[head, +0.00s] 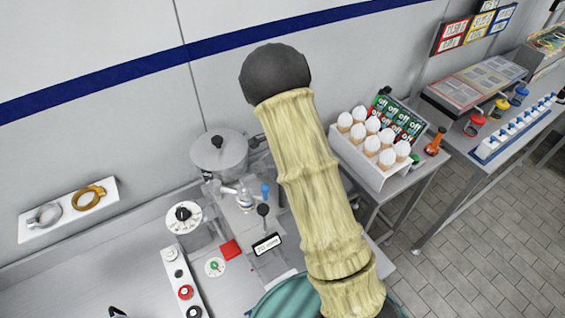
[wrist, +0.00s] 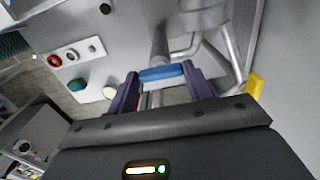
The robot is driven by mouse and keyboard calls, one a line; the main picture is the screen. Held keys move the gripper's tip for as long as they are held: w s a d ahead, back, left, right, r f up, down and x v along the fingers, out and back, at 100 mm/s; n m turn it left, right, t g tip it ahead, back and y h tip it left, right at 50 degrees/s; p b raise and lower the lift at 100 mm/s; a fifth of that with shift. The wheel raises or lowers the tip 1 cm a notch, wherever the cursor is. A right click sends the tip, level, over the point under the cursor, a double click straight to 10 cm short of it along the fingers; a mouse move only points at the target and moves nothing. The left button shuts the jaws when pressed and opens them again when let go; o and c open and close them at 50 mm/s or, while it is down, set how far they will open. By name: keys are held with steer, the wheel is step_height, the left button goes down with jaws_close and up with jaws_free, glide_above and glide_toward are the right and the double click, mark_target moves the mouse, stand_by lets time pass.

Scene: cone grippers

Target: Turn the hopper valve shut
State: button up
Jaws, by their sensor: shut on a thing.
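The blue valve handle (wrist: 162,74) shows in the wrist view, on a grey metal pipe in front of a steel machine face. My gripper (wrist: 161,80) has its two purple fingers on either side of this handle and is shut on it. In the head view the hopper (head: 219,152) is a round steel vessel with a dark knob on its lid. A small blue part (head: 265,190) shows below and right of it, beside my arm. I cannot tell whether it is the same handle. My gripper is not visible in the head view, where my pale-sleeved arm covers the middle.
In the wrist view a button panel (wrist: 78,62) lies left of the handle and a yellow piece (wrist: 255,85) to the right. In the head view a black-knobbed dial (head: 183,216) and a red block (head: 230,249) are near the hopper. A cone rack (head: 369,160) stands right of my arm.

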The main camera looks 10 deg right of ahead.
stand_by(0.3)
steer(key=o, duration=1)
step_height(320, 180, up, 17)
steer(key=b, duration=0.4)
steer(key=shift+r, duration=0.2)
